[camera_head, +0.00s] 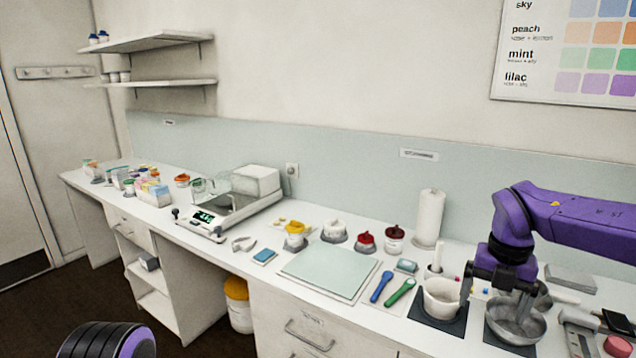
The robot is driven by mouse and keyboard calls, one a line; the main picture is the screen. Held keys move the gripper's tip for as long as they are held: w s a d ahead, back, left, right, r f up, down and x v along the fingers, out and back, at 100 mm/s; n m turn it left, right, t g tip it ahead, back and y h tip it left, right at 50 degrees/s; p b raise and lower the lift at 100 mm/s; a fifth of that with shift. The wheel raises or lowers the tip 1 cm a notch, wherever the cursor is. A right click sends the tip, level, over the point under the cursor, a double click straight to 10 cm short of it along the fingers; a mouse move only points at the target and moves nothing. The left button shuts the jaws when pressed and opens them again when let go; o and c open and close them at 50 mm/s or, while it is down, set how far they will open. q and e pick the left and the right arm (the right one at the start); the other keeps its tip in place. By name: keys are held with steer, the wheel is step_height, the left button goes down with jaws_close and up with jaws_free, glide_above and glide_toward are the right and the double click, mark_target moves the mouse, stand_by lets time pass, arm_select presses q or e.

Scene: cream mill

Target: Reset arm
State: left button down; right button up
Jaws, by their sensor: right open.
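My right arm, purple and black, comes in from the right. My right gripper (492,300) points down over the counter, open, with its fingers between the white mortar (440,297) and the metal bowl (515,320). One finger is close to the mortar's right side and the other overlaps the bowl; I cannot tell whether either touches. The jaws show nothing held. A black and purple part of mine shows at the lower left edge; my left gripper is not in view.
A pale glass slab (330,270) lies mid-counter, with a blue spatula (381,287) and a green spatula (399,293) beside it. Lidded jars (394,239) and a paper roll (428,218) stand behind. A balance (215,215) stands further left. Small items crowd the right end.

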steer(key=w+d+f+n+t+h+b, duration=0.1)
steer(key=d+f+n+t+h, duration=0.2)
steer(key=d+f+n+h, duration=0.45)
steer(key=s+a+f+n+t+h+b, duration=0.1)
steer(key=s+a+f+n+t+b, duration=0.15)
steer(key=f+n, duration=1.15)
steer(key=s+a+f+n+t+y+b, duration=0.1)
steer(key=s+a+f+n+y+b, duration=0.15)
steer(key=s+f+n, duration=0.4)
steer(key=s+a+f+n+t+y+b, duration=0.1)
steer(key=s+a+f+n, duration=0.2)
steer(key=f, duration=0.6)
arm_select(q)
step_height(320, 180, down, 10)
steer(key=b, duration=0.3)
arm_select(e)
steer(key=s+a+f+n+g, duration=0.1)
steer(key=s+f+n+g, duration=0.1)
steer(key=s+f, duration=0.3)
steer(key=s+f+n+g+y, duration=0.1)
steer(key=s+f, duration=0.5)
steer(key=s, duration=0.8)
steer(key=shift+s+a+f+n+g+y, duration=0.15)
steer(key=shift+a+f+n+g+y, duration=0.2)
steer(key=shift+n+g, duration=0.35)
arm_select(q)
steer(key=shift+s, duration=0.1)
